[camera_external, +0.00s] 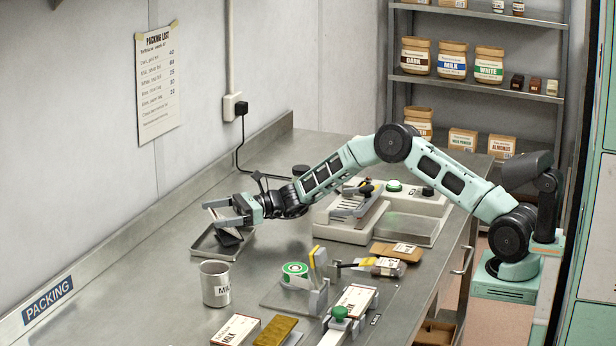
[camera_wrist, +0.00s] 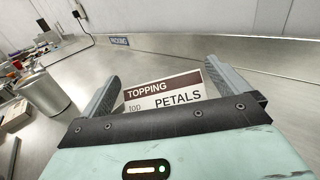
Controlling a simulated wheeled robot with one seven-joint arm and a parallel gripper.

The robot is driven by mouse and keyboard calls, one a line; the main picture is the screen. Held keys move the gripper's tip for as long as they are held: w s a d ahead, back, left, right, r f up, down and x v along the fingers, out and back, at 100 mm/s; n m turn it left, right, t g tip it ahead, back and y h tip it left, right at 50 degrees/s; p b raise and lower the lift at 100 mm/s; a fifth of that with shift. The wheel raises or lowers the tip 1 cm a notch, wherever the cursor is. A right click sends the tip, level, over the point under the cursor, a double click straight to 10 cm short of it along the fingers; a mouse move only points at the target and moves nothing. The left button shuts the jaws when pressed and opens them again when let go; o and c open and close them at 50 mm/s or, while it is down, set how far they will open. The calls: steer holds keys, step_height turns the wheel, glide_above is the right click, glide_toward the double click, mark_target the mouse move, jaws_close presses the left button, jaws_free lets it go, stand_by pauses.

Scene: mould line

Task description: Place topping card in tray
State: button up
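The topping card (camera_wrist: 165,92), white with a brown band reading TOPPING and the word PETALS, sits between my fingertips in the wrist view. Its side edges meet the two fingers. My gripper (camera_external: 222,212) is shut on it, and the card shows tilted between the fingers (camera_external: 226,219) in the external view. The shallow grey metal tray (camera_external: 203,252) lies on the bench just below my gripper. A dark patch shows inside the tray under the card; I cannot tell whether it is shadow or an object. Whether the card touches the tray is unclear.
A metal mug (camera_external: 215,284) stands close in front of the tray; it also shows in the wrist view (camera_wrist: 44,92). The bench left of the tray is clear up to the wall.

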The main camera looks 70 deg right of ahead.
steer(key=shift+r+p, duration=0.45)
steer(key=b+v, duration=0.1)
steer(key=v, duration=0.6)
steer(key=shift+s+d, duration=0.2)
